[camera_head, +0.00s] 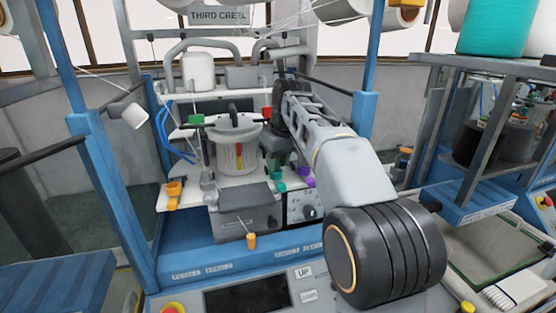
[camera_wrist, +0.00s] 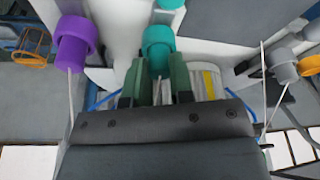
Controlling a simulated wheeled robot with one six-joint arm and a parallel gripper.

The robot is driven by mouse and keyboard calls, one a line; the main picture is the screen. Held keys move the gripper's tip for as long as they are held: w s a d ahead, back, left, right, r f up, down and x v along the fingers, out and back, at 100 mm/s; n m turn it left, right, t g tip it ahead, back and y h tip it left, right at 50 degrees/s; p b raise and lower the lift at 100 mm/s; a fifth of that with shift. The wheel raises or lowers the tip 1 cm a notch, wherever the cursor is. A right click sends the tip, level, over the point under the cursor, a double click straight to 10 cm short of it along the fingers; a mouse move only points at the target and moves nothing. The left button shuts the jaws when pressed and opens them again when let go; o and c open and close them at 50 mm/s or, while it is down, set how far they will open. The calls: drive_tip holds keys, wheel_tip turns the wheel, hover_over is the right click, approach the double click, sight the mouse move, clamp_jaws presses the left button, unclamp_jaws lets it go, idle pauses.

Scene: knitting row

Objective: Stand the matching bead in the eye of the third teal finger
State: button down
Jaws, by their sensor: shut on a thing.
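My gripper (camera_wrist: 157,82) has green fingers and is shut on a teal piece (camera_wrist: 158,42), at its near end. A thin pale strand or stick shows between the fingers. The wrist view does not show clearly where a bead ends and a teal finger begins. A second teal part (camera_wrist: 170,3) is cut off at the top edge. In the head view two teal parts, an upper one (camera_head: 277,172) and a lower one (camera_head: 275,187), sit beside the white panel, below my arm. The eye of the third teal finger cannot be made out.
A purple piece (camera_wrist: 76,42) with a pale strand is close left of my gripper in the wrist view. A lidded pot (camera_head: 237,150) stands behind. An orange holder (camera_head: 173,192) is at the left. A small orange piece with a stick (camera_head: 251,241) stands on the blue ledge.

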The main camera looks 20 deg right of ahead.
drive_tip(key=c, duration=0.9)
unclamp_jaws()
drive_tip(key=p+v, duration=0.3)
drive_tip(key=v, duration=1)
drive_tip(key=shift+r, duration=0.4)
drive_tip(key=s+f+m, duration=0.1)
drive_tip(key=s+f, duration=0.5)
drive_tip(key=f, duration=0.3)
drive_tip(key=s+a+f+m+t+b, duration=0.1)
drive_tip(key=s+f+m, duration=0.1)
drive_tip(key=s+f, duration=0.4)
drive_tip(key=s+f+m+h, duration=0.1)
drive_tip(key=s+f, duration=0.6)
drive_tip(key=f, duration=0.5)
drive_tip(key=shift+s+a+f+m+t+b, duration=0.1)
drive_tip(key=shift+a+f+m+t+b, duration=0.05)
drive_tip(key=shift+f+m+t+b, duration=0.2)
